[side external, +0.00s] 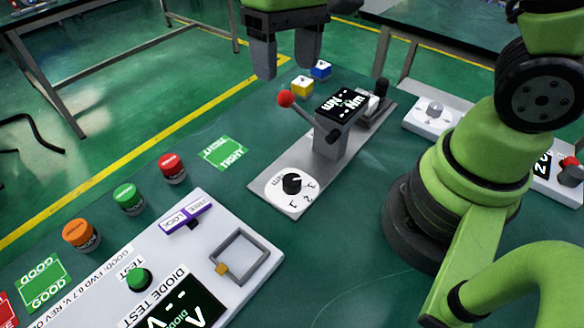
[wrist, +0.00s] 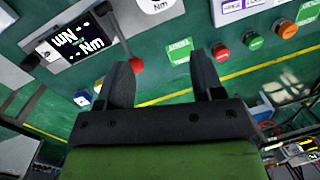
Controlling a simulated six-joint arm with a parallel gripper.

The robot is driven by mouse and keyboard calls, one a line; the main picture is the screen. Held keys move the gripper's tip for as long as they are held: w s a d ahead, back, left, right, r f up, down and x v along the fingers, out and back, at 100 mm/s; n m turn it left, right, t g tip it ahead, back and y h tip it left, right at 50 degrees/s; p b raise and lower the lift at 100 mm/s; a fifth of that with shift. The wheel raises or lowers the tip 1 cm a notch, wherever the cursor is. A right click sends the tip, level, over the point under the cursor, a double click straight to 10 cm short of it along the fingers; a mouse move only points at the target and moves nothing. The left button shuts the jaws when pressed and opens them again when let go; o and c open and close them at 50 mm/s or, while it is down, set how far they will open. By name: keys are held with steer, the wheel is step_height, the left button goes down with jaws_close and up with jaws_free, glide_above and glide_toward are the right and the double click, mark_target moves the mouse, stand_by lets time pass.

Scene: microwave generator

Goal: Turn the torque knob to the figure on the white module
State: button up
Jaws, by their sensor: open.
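The torque knob (side external: 291,183) is a small black knob on a round white dial (side external: 275,187) with figures 1, 2 and 3. The dial sits at the near end of a grey plate; its edge marked Nm (wrist: 162,6) shows at the top of the wrist view. My gripper (side external: 287,66) is open and empty, high above the table and well beyond the knob. Its two dark fingers also show in the wrist view (wrist: 165,82). A white module (side external: 575,190) at the right has a black display (side external: 542,163) that seems to read 2; my arm partly hides it.
A lever with a red ball (side external: 286,98) and an Nm display (side external: 341,103) stand on the grey plate behind the dial. Yellow (side external: 302,87) and blue blocks lie beyond. Red (side external: 172,168), green and orange buttons and the diode test panel (side external: 225,233) are at left.

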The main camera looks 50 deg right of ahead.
mark_target(292, 180)
steer(key=s+f+g, duration=0.1)
steer(key=f, duration=0.5)
steer(key=a+f+g, duration=0.1)
steer(key=f, duration=0.6)
steer(key=s+a+f+n+g+h, duration=0.1)
steer(key=f, duration=0.5)
steer(key=shift+s+a+f+g, duration=0.25)
steer(key=shift+s+f+g, duration=0.05)
steer(key=shift+s+f, duration=0.1)
steer(key=c, duration=0.9)
steer(key=shift+m, duration=0.4)
steer(key=m+y, duration=0.2)
steer(key=m, duration=0.2)
steer(key=shift+d+m, duration=0.1)
steer(key=shift+m, duration=0.2)
steer(key=m+t+y, duration=0.1)
steer(key=m, duration=0.3)
steer(key=shift+t, duration=0.4)
steer(key=shift+m, duration=0.3)
